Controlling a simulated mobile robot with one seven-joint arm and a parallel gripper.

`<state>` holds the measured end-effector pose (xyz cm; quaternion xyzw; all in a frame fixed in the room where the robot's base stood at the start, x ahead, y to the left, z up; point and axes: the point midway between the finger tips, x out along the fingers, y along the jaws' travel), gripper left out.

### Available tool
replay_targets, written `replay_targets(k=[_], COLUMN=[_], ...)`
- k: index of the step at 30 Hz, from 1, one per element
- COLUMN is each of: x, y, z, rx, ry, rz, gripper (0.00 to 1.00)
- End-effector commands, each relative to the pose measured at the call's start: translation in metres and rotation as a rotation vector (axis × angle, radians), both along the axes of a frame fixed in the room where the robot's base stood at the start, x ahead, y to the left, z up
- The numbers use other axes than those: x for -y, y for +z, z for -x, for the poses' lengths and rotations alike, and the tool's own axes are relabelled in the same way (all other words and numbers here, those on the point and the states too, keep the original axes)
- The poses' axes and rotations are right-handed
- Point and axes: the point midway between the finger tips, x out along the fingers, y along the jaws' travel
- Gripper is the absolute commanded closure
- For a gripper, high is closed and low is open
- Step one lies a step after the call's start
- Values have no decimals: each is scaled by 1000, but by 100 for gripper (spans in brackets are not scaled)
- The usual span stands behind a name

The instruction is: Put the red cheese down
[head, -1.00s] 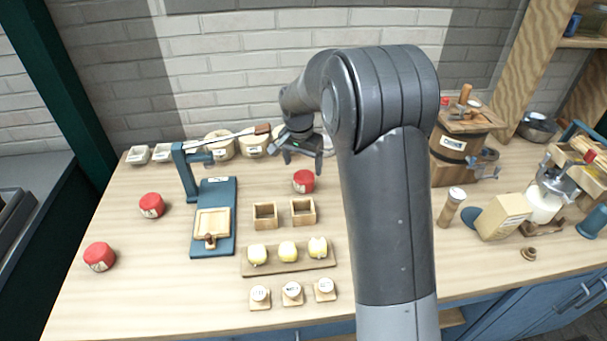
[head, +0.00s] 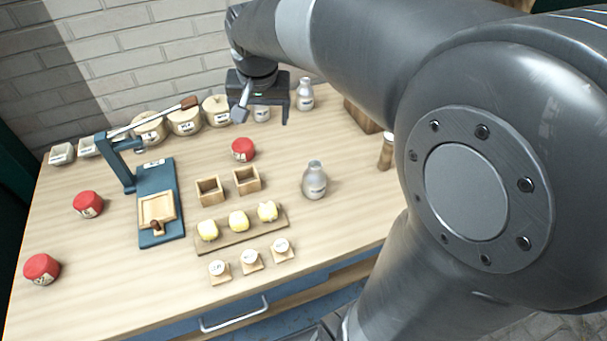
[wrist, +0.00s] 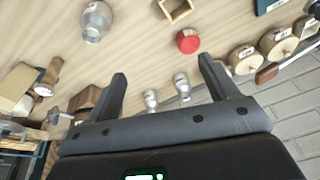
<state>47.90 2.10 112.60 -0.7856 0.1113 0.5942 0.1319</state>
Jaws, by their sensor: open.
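Three red cheeses show in the head view. One red cheese (head: 243,149) sits on the counter behind two small wooden boxes, and it also shows in the wrist view (wrist: 188,40). The second (head: 88,204) lies left of the blue press, and the third (head: 41,269) is near the counter's left front. My gripper (head: 263,117) is open and empty, above the back of the counter, up and right of the nearest red cheese in the picture. In the wrist view its jaws (wrist: 162,67) stand apart with nothing held between them; the red cheese is beyond the tips.
The blue press (head: 158,178) stands left of the wooden boxes (head: 209,190). Pale cheese wheels (head: 185,121) line the back wall. A grey bottle (head: 315,180) stands right of the boxes, and another (head: 305,94) is beside my gripper. A board (head: 242,230) holds yellow pieces.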

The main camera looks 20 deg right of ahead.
Motion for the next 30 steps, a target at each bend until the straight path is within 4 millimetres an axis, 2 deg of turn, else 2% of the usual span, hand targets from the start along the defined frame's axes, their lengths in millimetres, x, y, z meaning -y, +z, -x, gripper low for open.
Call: replay_targets(k=[1, 6, 12, 15, 21, 30], x=[3, 11, 17, 19, 21, 21], y=[7, 16, 12, 6, -3, -5], z=[19, 74, 136, 160, 185, 189], rx=[22, 83, 150, 178, 210, 214], ry=[24, 119, 225, 269, 320, 329], rz=[3, 27, 63, 83, 109, 114], gripper=[21, 21, 21, 21, 21, 21])
